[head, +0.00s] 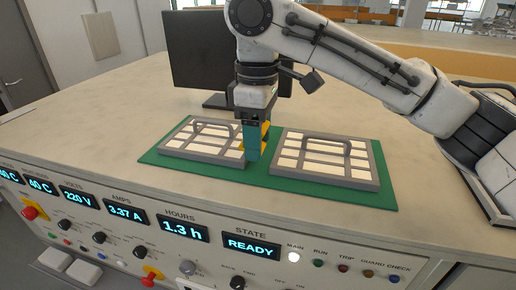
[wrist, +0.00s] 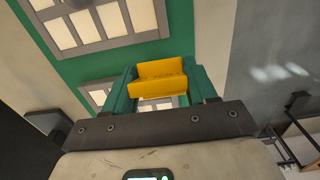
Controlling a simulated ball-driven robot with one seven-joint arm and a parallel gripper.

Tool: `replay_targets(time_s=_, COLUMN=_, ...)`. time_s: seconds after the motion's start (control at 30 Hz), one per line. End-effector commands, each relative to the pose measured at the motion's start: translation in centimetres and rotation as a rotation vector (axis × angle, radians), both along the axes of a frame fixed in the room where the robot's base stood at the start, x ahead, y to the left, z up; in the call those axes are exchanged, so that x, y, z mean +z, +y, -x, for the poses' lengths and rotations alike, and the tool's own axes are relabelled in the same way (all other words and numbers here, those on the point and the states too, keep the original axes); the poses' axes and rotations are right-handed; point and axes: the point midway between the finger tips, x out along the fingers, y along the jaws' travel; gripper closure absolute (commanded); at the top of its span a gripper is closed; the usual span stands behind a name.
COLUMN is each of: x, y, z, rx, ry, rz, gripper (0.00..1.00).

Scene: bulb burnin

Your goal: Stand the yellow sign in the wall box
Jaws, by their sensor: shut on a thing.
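The yellow sign (wrist: 160,79) is a small folded piece held between the teal fingers of my gripper (wrist: 162,88) in the wrist view. In the head view the sign (head: 265,134) shows partly behind my gripper (head: 253,146), which points down over the gap between two framed grids on the green mat. My gripper is shut on the sign. Its fingers hide part of the sign in the head view, and I cannot tell whether it touches the mat. A flat pale panel (head: 100,35) is on the wall at the upper left; I cannot tell whether it is the wall box.
The left framed grid (head: 164,152) and right framed grid (head: 375,173), each with a handle, lie on the green mat (head: 265,181). A black monitor (head: 195,50) stands behind. The bench top (head: 85,115) is clear at left. A control panel (head: 213,256) runs along the front.

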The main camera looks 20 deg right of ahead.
Motion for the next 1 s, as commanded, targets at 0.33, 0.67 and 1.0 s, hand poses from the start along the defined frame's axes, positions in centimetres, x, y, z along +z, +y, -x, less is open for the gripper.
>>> replay_targets(time_s=0.33, x=-3.2, y=-0.1, z=-0.1, rx=-0.002, ry=-0.001, rz=0.001, gripper=0.78)
replay_targets(time_s=0.67, x=-3.3, y=-0.1, z=-0.1, rx=-0.002, ry=0.000, rz=0.000, gripper=0.32)
replay_targets(time_s=1.0, x=-3.3, y=-0.1, z=-0.1, rx=-0.002, ry=0.001, rz=0.001, gripper=0.18)
